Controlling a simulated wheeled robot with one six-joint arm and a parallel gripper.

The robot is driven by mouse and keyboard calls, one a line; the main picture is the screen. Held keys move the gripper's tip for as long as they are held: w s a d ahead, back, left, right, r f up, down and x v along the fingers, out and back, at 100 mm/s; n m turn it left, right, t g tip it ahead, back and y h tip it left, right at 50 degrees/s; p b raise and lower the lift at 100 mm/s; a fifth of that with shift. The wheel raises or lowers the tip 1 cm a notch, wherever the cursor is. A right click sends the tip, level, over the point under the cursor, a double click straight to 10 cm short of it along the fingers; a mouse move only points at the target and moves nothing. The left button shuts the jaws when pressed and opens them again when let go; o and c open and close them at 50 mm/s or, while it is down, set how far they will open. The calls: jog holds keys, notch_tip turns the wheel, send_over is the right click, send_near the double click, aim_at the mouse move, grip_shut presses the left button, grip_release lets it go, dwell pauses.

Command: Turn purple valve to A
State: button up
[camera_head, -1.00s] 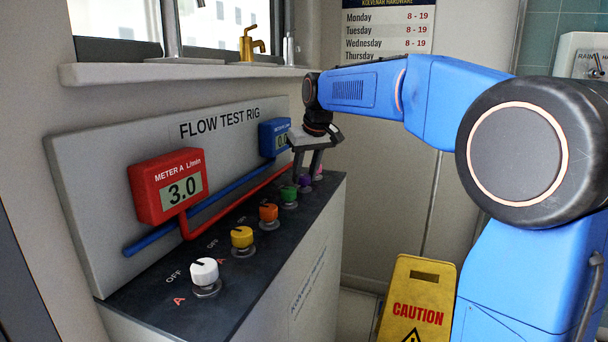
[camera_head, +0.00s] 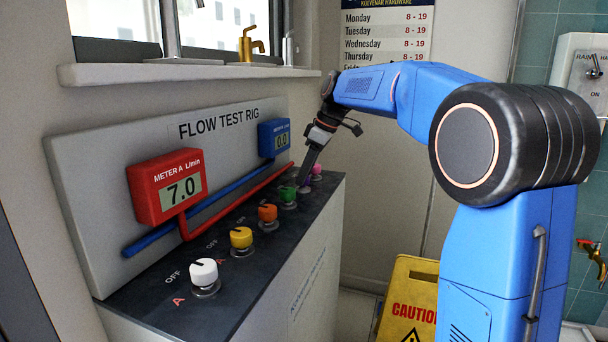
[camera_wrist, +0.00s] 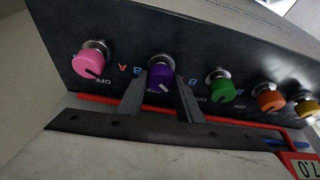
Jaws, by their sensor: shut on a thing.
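The purple valve (camera_wrist: 160,77) is a round knob between the pink and green knobs in the wrist view. My gripper (camera_wrist: 160,92) has one finger on each side of it and is shut on it. A pale pointer mark on the knob points down and to the right in that view. In the head view my gripper (camera_head: 304,178) reaches down to the panel and mostly hides the purple knob. The red Meter A (camera_head: 168,186) reads 7.0. The blue meter (camera_head: 275,138) seems to read 0.0.
Pink (camera_wrist: 91,64), green (camera_wrist: 222,88), orange (camera_wrist: 268,98) and yellow (camera_wrist: 306,107) knobs line the panel close to my gripper. A white knob (camera_head: 204,273) is at the near end. A yellow caution sign (camera_head: 408,300) stands on the floor to the right.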

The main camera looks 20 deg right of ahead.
jog(key=shift+w+d+n+g, duration=0.15)
jog(key=shift+n+g, duration=0.15)
jog(key=shift+n, duration=0.6)
jog(key=o, duration=1)
jog(key=shift+o, duration=0.2)
jog(key=v, duration=1.7)
jog(key=shift+w+d+r, duration=0.15)
jog(key=shift+w+d, duration=0.05)
jog(key=shift+d, duration=0.15)
